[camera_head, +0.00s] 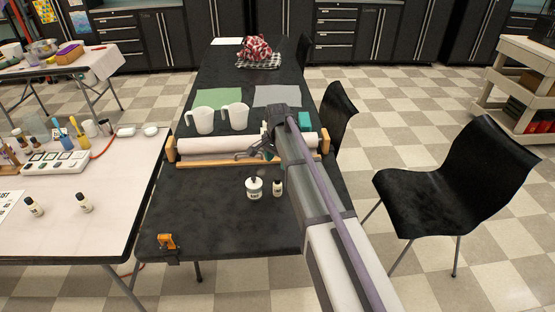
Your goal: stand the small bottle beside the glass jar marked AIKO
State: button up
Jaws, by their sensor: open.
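A small white jar (254,189) with a dark top and a dark-lettered label stands on the black table (205,215); its lettering is too small to read. A small pale bottle (277,189) with a dark cap stands upright close to the jar's right side, with a narrow gap between them. Two similar small bottles stand on the white table at the left, one (34,207) nearer the edge and one (84,203) to its right. My gripper (252,153) is open and empty, behind and above the jar and bottle, in front of the paper roll.
A white paper roll (205,146) in a wooden holder crosses the black table. Two white pitchers (202,121) stand behind it. An orange clamp (167,242) grips the front left edge. A power strip (56,163) lies on the white table. A black chair (455,180) stands at right.

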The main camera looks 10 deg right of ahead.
jog(key=s+r+n+p, duration=0.1)
jog(key=s+n, duration=0.9)
jog(key=s, duration=1.6)
jog(key=shift+s+r+n, duration=0.25)
jog(key=shift+s+n, duration=0.05)
jog(key=shift+s, duration=0.1)
